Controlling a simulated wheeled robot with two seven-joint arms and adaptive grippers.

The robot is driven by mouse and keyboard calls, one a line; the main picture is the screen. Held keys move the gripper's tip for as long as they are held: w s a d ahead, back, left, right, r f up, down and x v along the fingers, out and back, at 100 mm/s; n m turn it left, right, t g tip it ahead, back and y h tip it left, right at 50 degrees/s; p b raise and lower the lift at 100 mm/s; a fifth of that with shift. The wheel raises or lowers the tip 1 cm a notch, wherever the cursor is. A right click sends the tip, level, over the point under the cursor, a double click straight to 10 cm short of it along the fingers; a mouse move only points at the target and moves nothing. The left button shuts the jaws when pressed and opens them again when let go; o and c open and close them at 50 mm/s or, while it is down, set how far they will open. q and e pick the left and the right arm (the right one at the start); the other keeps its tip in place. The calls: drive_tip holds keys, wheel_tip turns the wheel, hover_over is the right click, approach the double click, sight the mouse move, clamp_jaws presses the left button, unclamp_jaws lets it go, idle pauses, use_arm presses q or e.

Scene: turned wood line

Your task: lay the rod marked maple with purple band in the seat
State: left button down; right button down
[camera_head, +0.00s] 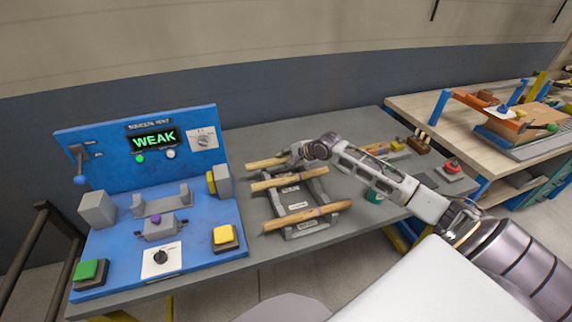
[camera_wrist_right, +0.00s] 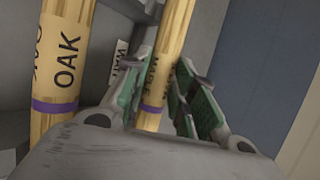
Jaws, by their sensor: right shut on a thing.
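The far rod (camera_head: 265,163) lies across the rack, with my right gripper (camera_head: 297,157) at its right end. In the right wrist view this rod (camera_wrist_right: 172,38) is pale wood with a partly hidden word that looks like MAPLE and a purple band. My right gripper (camera_wrist_right: 163,98) is shut on it, with a green-lined finger on each side. The seat (camera_head: 163,205), a grey cradle with upright ends on the blue machine, is empty. My left gripper is not in view.
An OAK rod with a purple band (camera_wrist_right: 65,60) lies beside the held one. The rack (camera_head: 318,190) holds a middle rod (camera_head: 290,180) and a near rod (camera_head: 305,216). The blue machine (camera_head: 110,140) displays WEAK. A red button (camera_head: 452,166) stands right of my arm.

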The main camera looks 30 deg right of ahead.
wheel_tip(320, 180, down, 2)
drive_tip(key=shift+f, duration=0.1)
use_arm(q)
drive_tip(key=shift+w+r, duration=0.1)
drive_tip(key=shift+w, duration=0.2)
use_arm(e)
drive_tip(key=shift+f, duration=0.1)
drive_tip(key=c, duration=1.5)
unclamp_jaws()
drive_tip(key=shift+o, duration=0.2)
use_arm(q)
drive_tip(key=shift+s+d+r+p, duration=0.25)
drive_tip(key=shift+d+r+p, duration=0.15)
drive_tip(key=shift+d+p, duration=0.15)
use_arm(e)
drive_tip(key=shift+v, duration=6.05)
